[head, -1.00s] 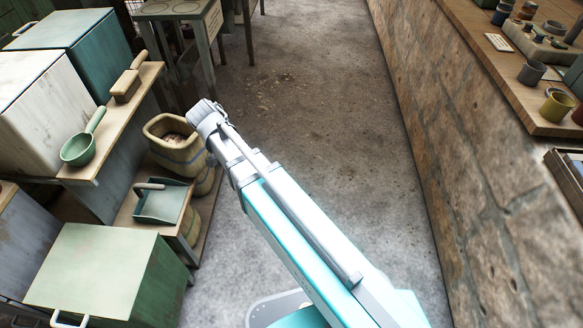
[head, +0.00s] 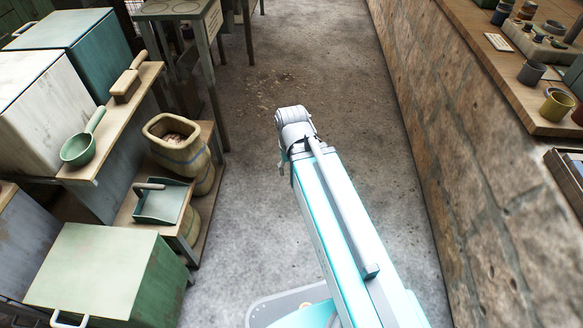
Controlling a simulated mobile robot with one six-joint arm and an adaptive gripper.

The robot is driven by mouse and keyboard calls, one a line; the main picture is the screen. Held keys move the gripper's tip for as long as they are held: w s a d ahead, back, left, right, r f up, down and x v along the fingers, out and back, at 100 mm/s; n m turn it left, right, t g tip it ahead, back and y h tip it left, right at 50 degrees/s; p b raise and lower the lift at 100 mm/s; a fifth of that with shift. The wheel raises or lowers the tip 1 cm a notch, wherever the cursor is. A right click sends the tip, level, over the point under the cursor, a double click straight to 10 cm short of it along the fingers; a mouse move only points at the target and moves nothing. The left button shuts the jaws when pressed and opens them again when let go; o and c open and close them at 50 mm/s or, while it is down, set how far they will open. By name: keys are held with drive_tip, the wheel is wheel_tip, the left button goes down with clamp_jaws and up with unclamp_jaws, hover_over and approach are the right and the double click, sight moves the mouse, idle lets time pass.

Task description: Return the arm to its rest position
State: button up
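My arm, pale blue and grey, reaches up from the bottom of the head view over the open floor, leaning slightly left. Its far visible end is a rounded grey joint above the middle of the aisle. No gripper fingers show beyond that joint, so whether my gripper is open or holds anything is hidden. The visible part of the arm is clear of the shelves on the left and the stone wall on the right.
The concrete floor (head: 250,200) is free around my arm. At left, a wooden shelf (head: 140,80) carries a green scoop (head: 80,149) and a brush (head: 127,87); a sack (head: 175,142) and a dustpan (head: 160,203) sit lower. At right stands a stone wall (head: 440,120) with a counter (head: 485,50).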

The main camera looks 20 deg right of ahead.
drive_tip(key=shift+r, duration=0.1)
wheel_tip(320, 180, up, 36)
drive_tip(key=p, duration=3.6)
drive_tip(key=shift+r+p, duration=0.25)
drive_tip(key=shift+p, duration=0.15)
